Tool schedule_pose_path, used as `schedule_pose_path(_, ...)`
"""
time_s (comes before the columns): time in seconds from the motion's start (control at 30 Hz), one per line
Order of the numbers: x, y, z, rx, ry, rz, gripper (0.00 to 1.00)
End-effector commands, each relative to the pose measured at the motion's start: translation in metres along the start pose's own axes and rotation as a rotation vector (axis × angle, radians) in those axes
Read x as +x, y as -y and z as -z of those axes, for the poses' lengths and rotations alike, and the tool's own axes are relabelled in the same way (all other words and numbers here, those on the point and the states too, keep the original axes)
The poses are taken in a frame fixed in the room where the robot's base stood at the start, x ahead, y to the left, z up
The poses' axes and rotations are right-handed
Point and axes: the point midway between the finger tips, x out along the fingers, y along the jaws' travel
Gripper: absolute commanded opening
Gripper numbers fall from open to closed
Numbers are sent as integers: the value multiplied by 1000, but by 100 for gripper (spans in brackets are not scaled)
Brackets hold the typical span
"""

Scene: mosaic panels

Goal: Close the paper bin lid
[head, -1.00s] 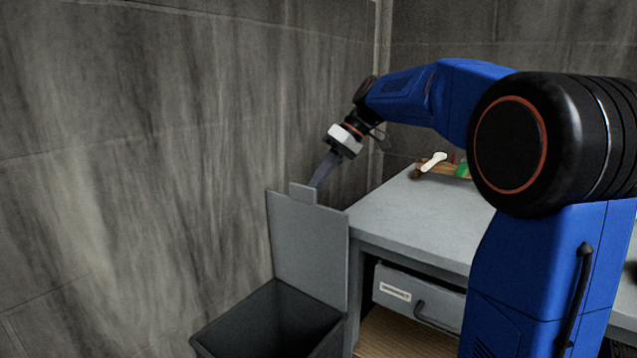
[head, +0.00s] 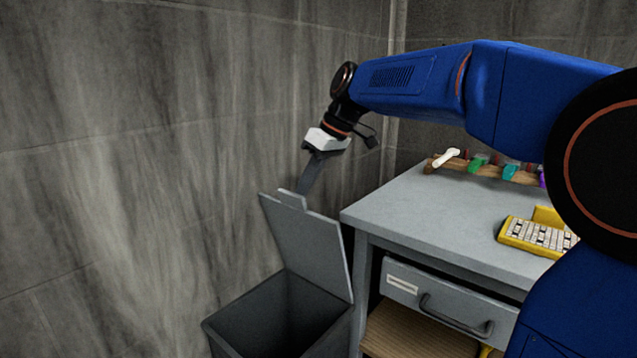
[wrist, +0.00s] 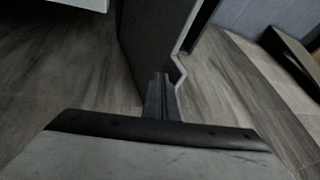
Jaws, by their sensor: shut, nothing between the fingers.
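The paper bin (head: 275,318) is a dark grey open box on the floor at the lower middle of the head view. My gripper (head: 304,188) is shut and empty, just behind the tab at the lid's top edge. In the wrist view the shut fingers (wrist: 160,95) reach to the lid (wrist: 150,40). They look to be touching it, but the exact contact is hidden.
A grey desk (head: 400,205) with a drawer (head: 440,300) stands right of the bin. On it are a wooden rack (head: 485,170) with coloured items and a yellow tray (head: 540,235). A grey wall (head: 150,150) rises close on the left.

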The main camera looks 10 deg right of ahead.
Motion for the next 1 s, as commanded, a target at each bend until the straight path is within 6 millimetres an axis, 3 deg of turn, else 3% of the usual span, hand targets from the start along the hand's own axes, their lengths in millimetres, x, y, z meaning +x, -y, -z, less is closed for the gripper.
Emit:
schedule_pose_path(0.4, 32, 55, 4, -73, 35, -161, 0)
schedule_pose_path(1.0, 89, 121, -5, -168, 85, -393, 0)
